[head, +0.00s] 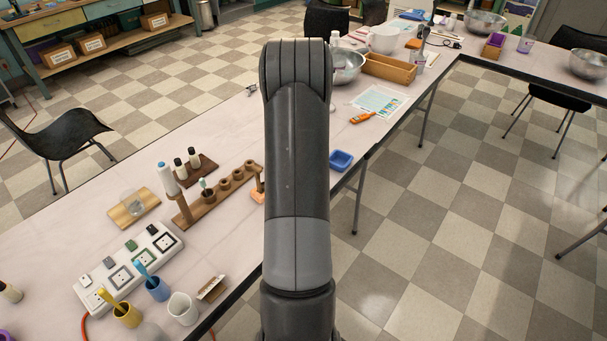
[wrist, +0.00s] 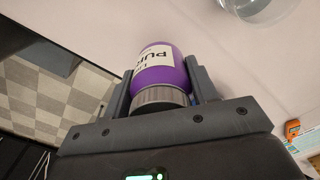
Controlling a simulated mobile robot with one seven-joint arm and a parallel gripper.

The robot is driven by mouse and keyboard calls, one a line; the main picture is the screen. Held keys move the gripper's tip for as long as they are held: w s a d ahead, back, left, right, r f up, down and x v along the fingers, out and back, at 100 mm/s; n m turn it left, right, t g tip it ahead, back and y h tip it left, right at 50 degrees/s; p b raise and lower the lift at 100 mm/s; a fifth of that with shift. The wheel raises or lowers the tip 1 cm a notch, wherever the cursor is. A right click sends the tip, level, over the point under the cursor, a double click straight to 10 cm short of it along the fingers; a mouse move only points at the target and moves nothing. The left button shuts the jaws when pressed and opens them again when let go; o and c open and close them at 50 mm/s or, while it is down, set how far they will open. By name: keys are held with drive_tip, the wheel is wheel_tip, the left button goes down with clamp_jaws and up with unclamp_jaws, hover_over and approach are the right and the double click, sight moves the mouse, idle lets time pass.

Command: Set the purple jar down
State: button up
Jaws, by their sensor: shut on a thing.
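The purple jar (wrist: 160,78) has a white label with black letters and a ribbed grey lid. In the wrist view it sits between the two dark fingers of my gripper (wrist: 162,73), which is shut on it. The lid points toward the palm. The pale tabletop (wrist: 260,75) shows beyond the jar; I cannot tell whether the jar touches it. In the head view my own arm hides my gripper and the held jar.
A metal bowl (head: 347,66), wooden tray (head: 389,69), colour sheet (head: 379,102), orange tool (head: 361,118) and blue dish (head: 341,160) are on the table. A wooden rack (head: 213,194) and power strip (head: 128,268) stand at left. The table edge runs close on the right.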

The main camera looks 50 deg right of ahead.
drive_tip(key=shift+f, duration=2)
drive_tip(key=shift+f, duration=0.1)
drive_tip(key=o, duration=1.1)
